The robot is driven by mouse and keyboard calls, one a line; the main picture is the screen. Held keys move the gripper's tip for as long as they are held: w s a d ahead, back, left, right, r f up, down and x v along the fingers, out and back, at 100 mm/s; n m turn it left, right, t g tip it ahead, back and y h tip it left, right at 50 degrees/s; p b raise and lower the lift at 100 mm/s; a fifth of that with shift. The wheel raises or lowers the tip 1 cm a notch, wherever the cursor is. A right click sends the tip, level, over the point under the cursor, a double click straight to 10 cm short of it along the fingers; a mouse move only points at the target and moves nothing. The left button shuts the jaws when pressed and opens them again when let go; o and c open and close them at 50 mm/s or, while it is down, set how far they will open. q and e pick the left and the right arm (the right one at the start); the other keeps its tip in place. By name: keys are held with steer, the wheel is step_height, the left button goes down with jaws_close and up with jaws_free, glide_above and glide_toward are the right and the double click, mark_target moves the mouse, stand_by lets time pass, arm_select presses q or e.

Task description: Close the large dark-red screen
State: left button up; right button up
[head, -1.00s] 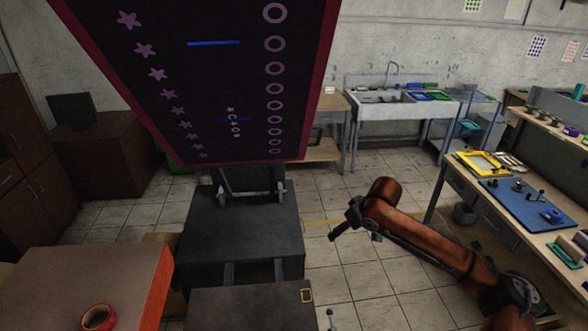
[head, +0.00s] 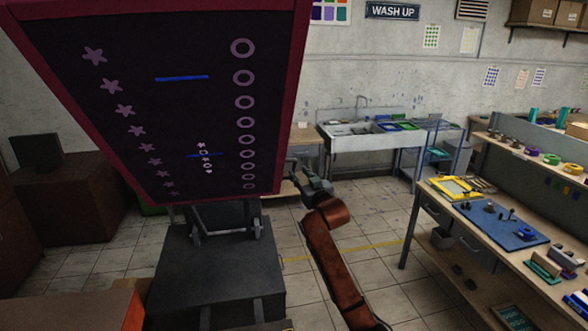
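The large dark-red screen (head: 160,95) stands raised and tilted at the upper left in the head view. It has a dark-red frame and a dark panel with stars, rings and short blue bars. It hangs over a dark press base (head: 215,270), held on a hinge bracket (head: 225,220) at its lower edge. My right gripper (head: 294,174) is just right of the screen's lower right corner. Its fingers are small and dark, and I cannot tell whether they are open or touch the frame. My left gripper is out of view.
A workbench (head: 480,235) with a blue mat and small tools stands at the right. A sink (head: 375,145) is against the back wall. An orange-edged table (head: 75,312) is at the lower left.

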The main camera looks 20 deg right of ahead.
mark_target(294, 168)
steer(key=shift+w+a+p, duration=0.2)
steer(key=shift+w+p, duration=0.25)
steer(key=shift+w, duration=2.6)
jaws_close()
